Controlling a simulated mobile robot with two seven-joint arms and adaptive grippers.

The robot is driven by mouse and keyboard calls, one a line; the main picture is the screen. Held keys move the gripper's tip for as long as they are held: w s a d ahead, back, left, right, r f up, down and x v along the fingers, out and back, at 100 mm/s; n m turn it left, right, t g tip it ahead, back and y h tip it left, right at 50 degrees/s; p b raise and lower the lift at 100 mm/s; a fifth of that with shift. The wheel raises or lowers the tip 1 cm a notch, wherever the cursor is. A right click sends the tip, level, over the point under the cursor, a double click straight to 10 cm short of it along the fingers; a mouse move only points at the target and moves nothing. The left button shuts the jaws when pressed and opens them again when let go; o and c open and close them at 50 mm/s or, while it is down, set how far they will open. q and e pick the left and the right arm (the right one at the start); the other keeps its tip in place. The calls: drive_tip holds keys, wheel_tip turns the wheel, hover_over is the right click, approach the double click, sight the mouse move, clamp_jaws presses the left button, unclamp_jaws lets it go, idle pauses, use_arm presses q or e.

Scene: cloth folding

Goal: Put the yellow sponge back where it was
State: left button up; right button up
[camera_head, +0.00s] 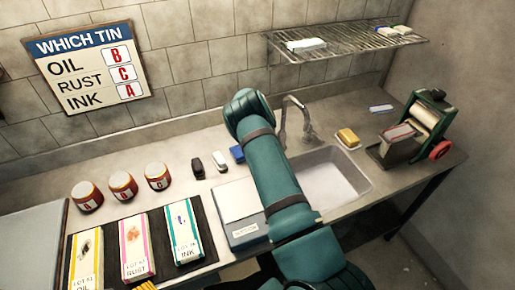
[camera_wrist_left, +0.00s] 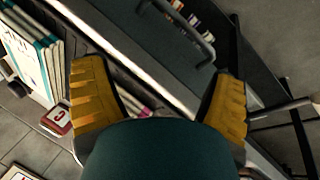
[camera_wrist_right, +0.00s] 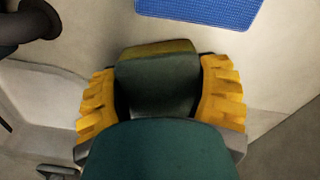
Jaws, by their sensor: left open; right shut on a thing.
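In the right wrist view my right gripper (camera_wrist_right: 160,98) is shut on a block with a dark green face and a dull yellow edge, which looks like the yellow sponge (camera_wrist_right: 155,47). In the head view my right arm hides this gripper and what it holds. My left gripper (camera_wrist_left: 160,105) is open and empty in the left wrist view. Its yellow fingers (camera_head: 146,285) just show at the bottom of the head view, near the front of the cartons.
The sink (camera_head: 335,180) and tap (camera_head: 297,115) are right of my right arm. A blue block (camera_head: 237,153) lies left of the arm. A green roller machine (camera_head: 425,125) stands at right, below a wire shelf (camera_head: 350,40).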

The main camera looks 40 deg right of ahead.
drive_tip(key=shift+f, duration=0.2)
drive_tip(key=o, duration=1.3)
drive_tip(key=shift+r, duration=0.1)
drive_tip(key=shift+r, duration=0.25)
wheel_tip(320, 180, up, 12)
drive_tip(key=shift+r+p, duration=0.2)
drive_tip(key=shift+p, duration=0.15)
